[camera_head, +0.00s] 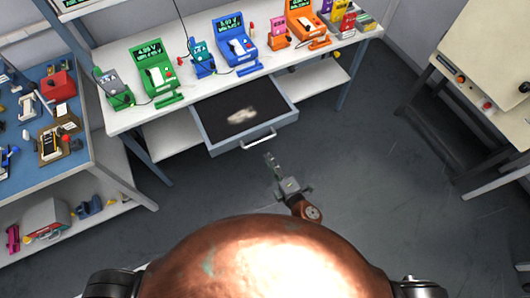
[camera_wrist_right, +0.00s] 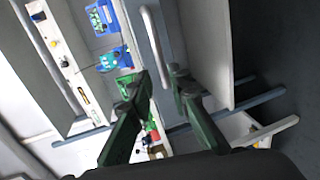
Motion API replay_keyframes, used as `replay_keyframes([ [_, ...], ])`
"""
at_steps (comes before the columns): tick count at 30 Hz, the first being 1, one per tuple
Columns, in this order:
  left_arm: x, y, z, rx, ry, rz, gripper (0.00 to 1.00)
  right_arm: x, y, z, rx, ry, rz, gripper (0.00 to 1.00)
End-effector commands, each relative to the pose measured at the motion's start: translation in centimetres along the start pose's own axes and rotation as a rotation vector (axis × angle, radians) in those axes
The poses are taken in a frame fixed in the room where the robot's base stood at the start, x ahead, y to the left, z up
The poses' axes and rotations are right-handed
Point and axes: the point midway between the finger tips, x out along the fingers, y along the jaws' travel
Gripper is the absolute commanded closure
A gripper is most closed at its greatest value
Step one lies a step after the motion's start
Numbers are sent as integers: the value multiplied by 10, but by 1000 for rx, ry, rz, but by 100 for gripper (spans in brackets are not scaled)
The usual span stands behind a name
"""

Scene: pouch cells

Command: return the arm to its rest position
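My right gripper (camera_head: 268,160) hangs over the floor just in front of the open drawer, apart from its handle. In the right wrist view the two dark green fingers (camera_wrist_right: 158,76) stand apart with nothing between them, so it is open and empty. The drawer (camera_head: 284,124) is pulled out from under the white bench. Its handle (camera_head: 258,139) also shows in the right wrist view (camera_wrist_right: 154,45), beyond the fingertips. A pale irregular item (camera_head: 240,115) lies in the drawer. My left gripper is not in view.
Green (camera_head: 154,72), blue (camera_head: 237,45) and orange (camera_head: 305,22) testers stand on the white bench (camera_head: 200,90). A blue-topped bench (camera_head: 85,75) with tools is at left. A beige table (camera_head: 490,60) is at right. The grey floor (camera_head: 380,150) between is clear.

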Motion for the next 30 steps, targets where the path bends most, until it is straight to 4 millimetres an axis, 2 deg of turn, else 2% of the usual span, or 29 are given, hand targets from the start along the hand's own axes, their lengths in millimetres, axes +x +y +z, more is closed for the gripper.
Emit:
replay_keyframes([
  [6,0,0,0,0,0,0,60,-11,0,0,0,0,0,82],
  [23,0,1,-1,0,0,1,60,-10,-3,2,4,-3,-5,82],
  [26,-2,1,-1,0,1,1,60,-7,-23,12,38,-20,-42,82],
  [29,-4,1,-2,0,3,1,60,-4,-68,34,118,-63,-121,82],
  [30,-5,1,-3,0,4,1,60,-4,-92,46,163,-87,-161,82],
])
